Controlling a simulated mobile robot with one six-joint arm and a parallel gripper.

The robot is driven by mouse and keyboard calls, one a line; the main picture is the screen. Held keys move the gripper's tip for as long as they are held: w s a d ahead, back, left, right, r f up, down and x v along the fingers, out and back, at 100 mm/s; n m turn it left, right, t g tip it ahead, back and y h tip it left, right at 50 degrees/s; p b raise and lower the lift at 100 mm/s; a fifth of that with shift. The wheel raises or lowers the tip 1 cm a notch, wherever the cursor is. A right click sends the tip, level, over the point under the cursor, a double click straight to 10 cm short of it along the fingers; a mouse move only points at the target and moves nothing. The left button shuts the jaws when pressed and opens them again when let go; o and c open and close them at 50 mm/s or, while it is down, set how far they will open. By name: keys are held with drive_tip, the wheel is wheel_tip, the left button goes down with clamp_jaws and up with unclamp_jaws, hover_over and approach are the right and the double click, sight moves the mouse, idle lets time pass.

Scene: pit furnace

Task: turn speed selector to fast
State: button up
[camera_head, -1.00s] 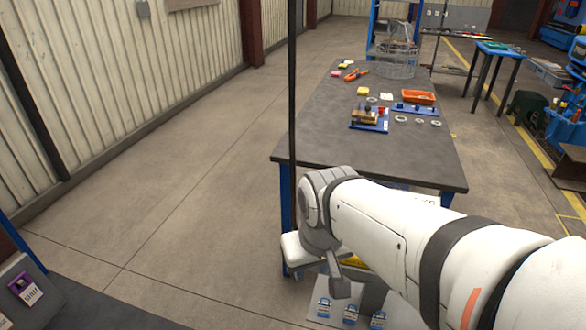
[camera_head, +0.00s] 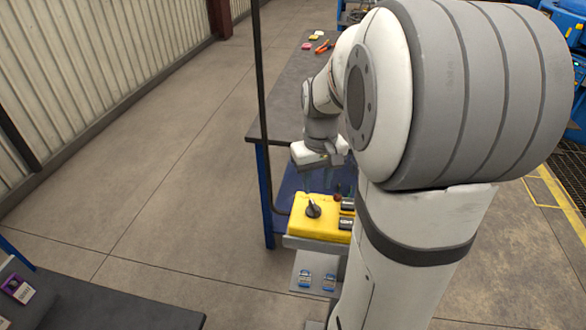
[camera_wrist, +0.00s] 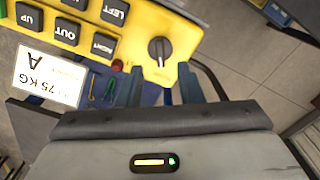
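The speed selector is a black knob (camera_head: 313,208) on top of a yellow control box (camera_head: 300,226). In the wrist view the knob (camera_wrist: 160,50) has a pale pointer line and stands on the box's yellow face (camera_wrist: 190,18). My gripper (camera_wrist: 160,68) is open, with one dark blue finger on each side of the knob's line. The knob appears just past the fingertips, with nothing held between them; I cannot tell the height gap. In the head view my gripper (camera_head: 330,158) is behind the box. I cannot read any speed marks around the knob.
Black buttons marked UP (camera_wrist: 30,15), OUT (camera_wrist: 67,30), LEFT (camera_wrist: 115,12) and RIGHT (camera_wrist: 103,45) sit beside the knob. A small red part (camera_wrist: 117,65) and a white weight label (camera_wrist: 50,77) are close by. A grey worktable (camera_head: 285,100) stands behind the box.

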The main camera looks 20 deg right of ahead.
sight(316, 207)
wheel_tip(316, 207, down, 8)
drive_tip(key=shift+r, duration=0.2)
drive_tip(key=shift+c, duration=0.4)
clamp_jaws()
